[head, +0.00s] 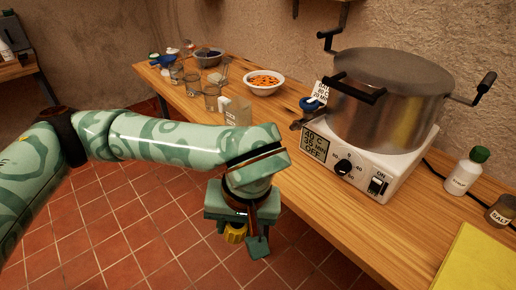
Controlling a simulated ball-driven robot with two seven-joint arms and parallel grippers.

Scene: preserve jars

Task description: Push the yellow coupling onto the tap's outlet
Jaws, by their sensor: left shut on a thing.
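My left gripper (243,234) hangs in front of the table's front edge, over the tiled floor. It is shut on the yellow coupling (235,233), which shows partly below the gripper body. The tap (302,121), with a blue handle (311,103), sticks out from the left side of the big steel pot (390,100). The coupling is apart from the tap, below and to the left of it in the picture. The tap's outlet is small and hard to make out. My right gripper is not in view.
The pot stands on a white heater base (365,165) with a dial and display. A white bowl of orange pieces (264,83) and several glass jars (212,98) stand at the back left.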

